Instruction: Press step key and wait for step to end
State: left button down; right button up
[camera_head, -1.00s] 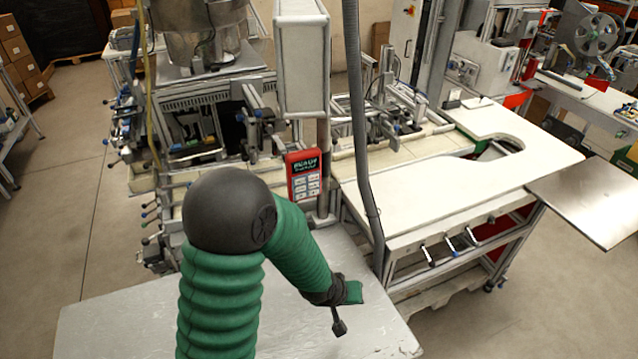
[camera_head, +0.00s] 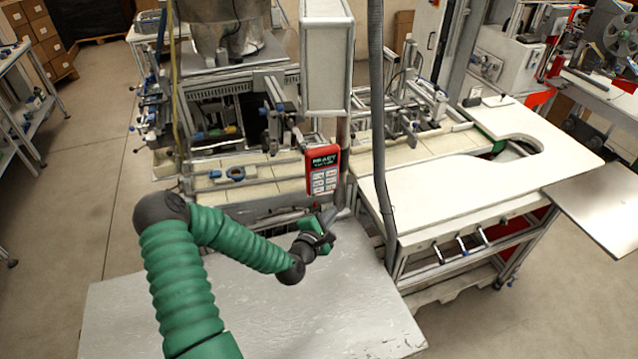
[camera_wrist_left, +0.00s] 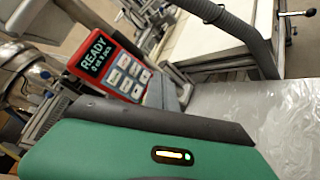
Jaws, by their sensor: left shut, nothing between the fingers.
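A red control panel (camera_head: 323,169) with a dark screen and several pale keys is mounted on a grey post of the machine. In the left wrist view the panel (camera_wrist_left: 108,65) is at the upper left, and its screen reads "READY" with a smaller line below. I cannot tell which key is the step key. My left gripper (camera_head: 329,216) is shut and empty, just below the panel and apart from it in the head view. In the left wrist view its green and black body fills the bottom, and its dark tip points toward the panel. My right gripper is not in view.
A grey metal table (camera_head: 250,310) lies under my left arm. A grey hose (camera_head: 379,130) hangs right of the panel. A white worktop (camera_head: 470,190) with a curved cutout stands to the right. A machine with a metal hopper (camera_head: 222,35) stands behind.

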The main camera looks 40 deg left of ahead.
aim_at(318, 183)
pick_arm(q)
jog(key=shift+a+f, duration=0.1)
jog(key=shift+a, duration=0.05)
jog(key=shift+w+a+b, duration=0.35)
jog(key=shift+w+a, duration=0.35)
jog(key=shift+a, duration=0.6)
jog(key=shift+w+a+b, duration=0.35)
jog(key=shift+w+a, duration=0.3)
jog(key=shift+a, duration=0.65)
jog(key=shift+w+a+b, duration=0.35)
jog(key=shift+w+a, duration=0.35)
jog(key=shift+a, duration=0.6)
jog(key=shift+w+a, duration=0.1)
jog(key=shift+a, duration=0.2)
